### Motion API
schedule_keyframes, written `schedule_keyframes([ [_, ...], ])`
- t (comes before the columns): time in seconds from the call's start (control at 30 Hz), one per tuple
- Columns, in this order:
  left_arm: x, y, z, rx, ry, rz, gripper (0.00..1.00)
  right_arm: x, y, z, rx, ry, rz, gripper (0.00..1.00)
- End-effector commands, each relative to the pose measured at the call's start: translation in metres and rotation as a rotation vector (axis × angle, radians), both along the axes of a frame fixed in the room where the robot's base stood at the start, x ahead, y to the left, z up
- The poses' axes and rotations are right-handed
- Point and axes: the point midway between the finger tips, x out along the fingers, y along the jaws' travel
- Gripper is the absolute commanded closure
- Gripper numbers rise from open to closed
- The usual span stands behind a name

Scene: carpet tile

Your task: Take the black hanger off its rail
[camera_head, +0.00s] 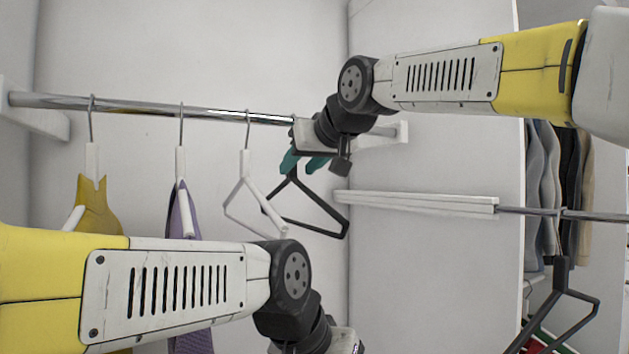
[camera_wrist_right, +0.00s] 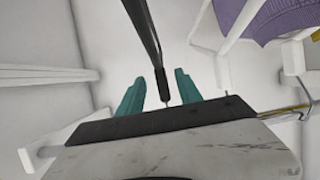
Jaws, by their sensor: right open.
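The black hanger (camera_head: 322,199) hangs at the right end of the upper chrome rail (camera_head: 150,104). My right gripper (camera_head: 304,163) is at its upper part, with teal fingers open. In the right wrist view, the hanger's dark neck (camera_wrist_right: 160,84) stands between the two spread fingers (camera_wrist_right: 160,92), with a gap visible on each side. The hanger's hook top is mostly hidden by my gripper in the head view. My left arm crosses the lower left, and its fingers are out of the frame.
A white hanger (camera_head: 243,190) hangs just left of the black one. Further left are hangers with a purple garment (camera_head: 184,215) and a yellow garment (camera_head: 97,208). A second rail (camera_head: 535,211) at right holds another dark hanger (camera_head: 561,275) and several garments.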

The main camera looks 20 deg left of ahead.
Motion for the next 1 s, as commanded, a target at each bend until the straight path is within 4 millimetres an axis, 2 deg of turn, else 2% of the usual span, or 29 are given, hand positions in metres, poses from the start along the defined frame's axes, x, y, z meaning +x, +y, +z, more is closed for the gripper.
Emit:
schedule_keyframes([
  [0.53,0.0,0.0,0.0,0.0,0.0,0.0,0.64,0.04,0.048,-0.027,-0.002,0.0,-0.001,0.58],
  [0.87,0.0,0.0,0.0,0.0,0.0,0.0,0.64,0.046,0.054,-0.03,0.001,-0.001,0.0,0.58],
  [1.0,0.0,0.0,0.0,0.0,0.0,0.0,0.64,0.046,0.054,-0.03,0.001,-0.001,0.0,0.82],
])
